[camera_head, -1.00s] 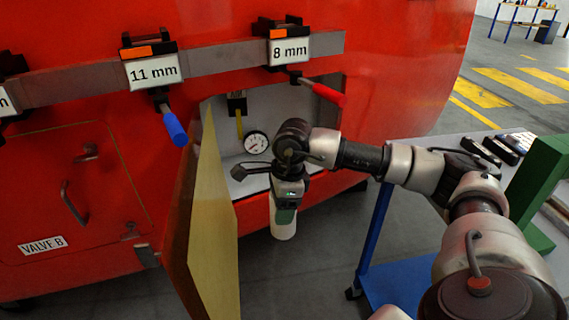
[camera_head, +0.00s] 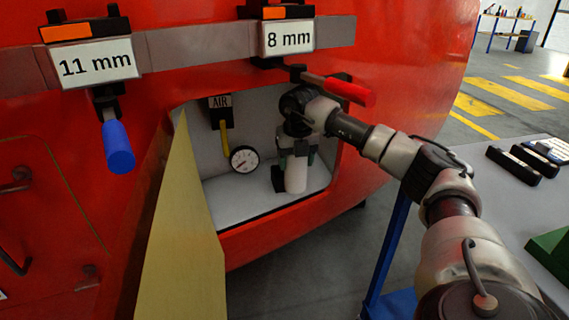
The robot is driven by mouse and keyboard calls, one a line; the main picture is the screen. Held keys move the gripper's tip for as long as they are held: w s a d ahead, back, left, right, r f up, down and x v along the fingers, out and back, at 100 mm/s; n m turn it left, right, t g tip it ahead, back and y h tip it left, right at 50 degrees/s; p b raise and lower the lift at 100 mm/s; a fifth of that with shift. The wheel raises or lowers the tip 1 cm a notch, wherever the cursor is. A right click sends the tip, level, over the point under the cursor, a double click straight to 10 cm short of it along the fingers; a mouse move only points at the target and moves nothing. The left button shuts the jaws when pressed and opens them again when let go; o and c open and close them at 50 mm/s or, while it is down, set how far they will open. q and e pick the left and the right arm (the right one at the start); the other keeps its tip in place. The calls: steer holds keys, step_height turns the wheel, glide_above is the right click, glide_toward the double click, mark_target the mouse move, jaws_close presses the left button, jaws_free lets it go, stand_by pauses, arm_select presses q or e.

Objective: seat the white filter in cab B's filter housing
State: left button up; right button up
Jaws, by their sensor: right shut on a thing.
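The white filter (camera_head: 296,176) is a white cylinder, held upright in my right gripper (camera_head: 293,160), which is shut on it. My right arm comes in from the lower right. The gripper and filter are at the open compartment (camera_head: 262,196) in the red cab (camera_head: 280,254), in front of its right part. I cannot tell whether the filter touches the compartment floor. No filter housing can be made out; my arm and gripper hide part of the compartment. My left gripper is not in view.
A pressure gauge (camera_head: 244,159) and an AIR label (camera_head: 220,101) are left of the filter. The open yellow door (camera_head: 182,240) stands at the left. A red-handled tool (camera_head: 348,91) hangs above under the 8 mm sign (camera_head: 289,38). A grey table (camera_head: 500,210) is at right.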

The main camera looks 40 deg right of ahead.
steer(key=w+d, duration=0.5)
steer(key=w, duration=0.5)
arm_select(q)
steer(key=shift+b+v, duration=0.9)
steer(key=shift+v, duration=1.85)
arm_select(e)
steer(key=shift+d+f, duration=0.15)
steer(key=shift+f, duration=1.6)
steer(key=shift+d+f, duration=0.15)
steer(key=shift+f, duration=1.6)
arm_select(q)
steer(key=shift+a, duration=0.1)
arm_select(e)
steer(key=shift+f, duration=0.1)
steer(key=o, duration=1.1)
steer(key=shift+o, duration=0.2)
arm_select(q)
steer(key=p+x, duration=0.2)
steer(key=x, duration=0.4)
arm_select(e)
step_height(320, 180, up, 8)
steer(key=s, duration=0.1)
steer(key=shift+a+f, duration=0.2)
steer(key=shift+a, duration=0.1)
